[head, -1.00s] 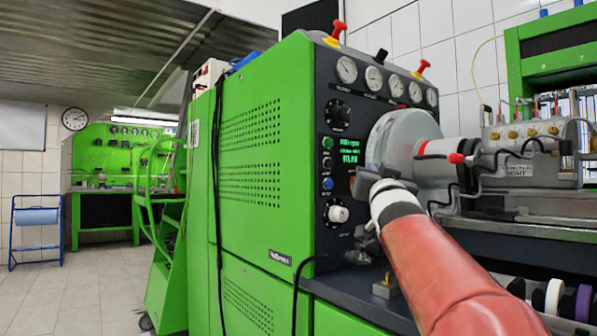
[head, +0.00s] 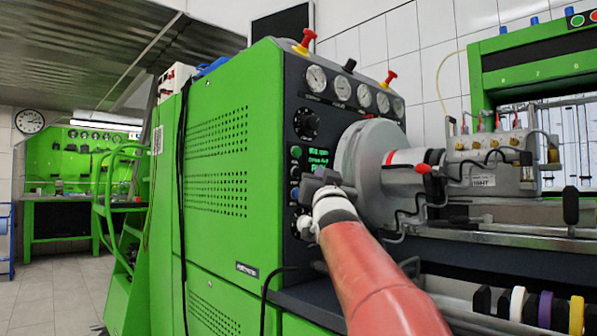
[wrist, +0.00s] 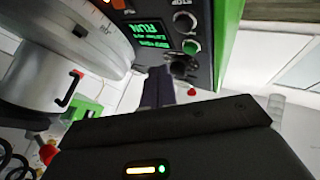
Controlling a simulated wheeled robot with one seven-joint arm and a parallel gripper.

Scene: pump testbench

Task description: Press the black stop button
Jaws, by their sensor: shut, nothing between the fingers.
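The black stop button (head: 295,172) is on the dark control panel of the green machine, below a green button (head: 296,152) and above a blue one (head: 295,193). In the wrist view, which shows the panel upside down, the stop button (wrist: 185,22) has a silver ring and a dark centre, with the green button (wrist: 190,47) beneath it. My gripper (head: 312,182) is just right of the button column in the head view. Its dark fingers (wrist: 157,86) are shut and empty. The fingertips appear apart from the stop button; their exact depth gap is unclear.
A lit display (head: 318,163) is right of the buttons. A black knob (head: 306,123) is above and a white knob (head: 304,225) below. The large grey disc (head: 372,165) and pump (head: 490,165) stand close to the right of my gripper.

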